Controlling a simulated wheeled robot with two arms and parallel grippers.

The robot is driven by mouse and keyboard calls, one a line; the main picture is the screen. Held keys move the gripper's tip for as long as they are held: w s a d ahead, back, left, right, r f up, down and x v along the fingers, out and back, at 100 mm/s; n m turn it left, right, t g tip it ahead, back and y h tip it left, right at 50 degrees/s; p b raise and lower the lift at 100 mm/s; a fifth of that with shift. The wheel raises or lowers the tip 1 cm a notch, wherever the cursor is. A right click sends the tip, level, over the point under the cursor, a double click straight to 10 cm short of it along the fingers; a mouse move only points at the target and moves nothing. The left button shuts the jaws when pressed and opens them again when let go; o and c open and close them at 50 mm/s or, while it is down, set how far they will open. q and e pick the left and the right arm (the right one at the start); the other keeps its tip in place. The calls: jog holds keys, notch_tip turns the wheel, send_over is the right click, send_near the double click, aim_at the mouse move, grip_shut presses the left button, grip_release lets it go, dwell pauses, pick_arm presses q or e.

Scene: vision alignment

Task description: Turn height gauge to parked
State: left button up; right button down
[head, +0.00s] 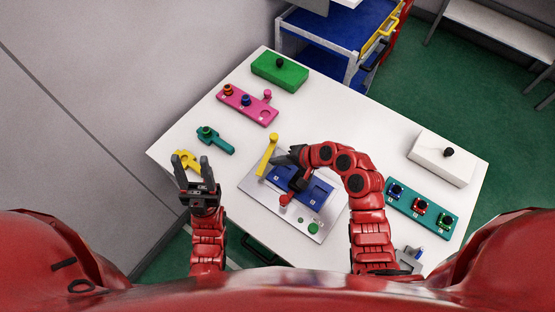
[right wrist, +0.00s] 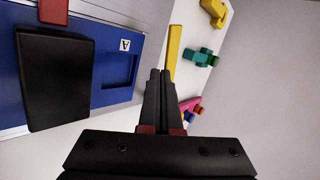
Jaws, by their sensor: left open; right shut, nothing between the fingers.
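A yellow bar (head: 267,155), which looks like the height gauge, stands at the far-left corner of the grey fixture plate (head: 262,195). It also shows just beyond my fingertips in the right wrist view (right wrist: 174,50). My right gripper (head: 283,155) is shut and empty, close to the right of the bar; I cannot tell if they touch. It also shows in the right wrist view (right wrist: 160,75), with its fingers together. My left gripper (head: 190,165) is open and empty, left of the plate, over a yellow part (head: 180,158) that it partly hides.
The plate carries a blue panel (head: 315,192), a black block (right wrist: 55,80), a red knob (head: 285,198) and green buttons (head: 312,228). A teal part (head: 215,140), a pink holder (head: 247,104) and a green box (head: 280,70) lie left and behind. A white box (head: 440,160) and teal holder (head: 422,213) are right.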

jog(key=shift+a, duration=0.45)
jog(key=shift+a+r+m+t+p, duration=0.2)
jog(key=shift+a+m+t+p, duration=0.25)
jog(key=shift+p, duration=0.2)
jog(key=shift+a+f+b, duration=0.15)
jog(key=shift+b, duration=0.15)
jog(key=shift+a, duration=0.15)
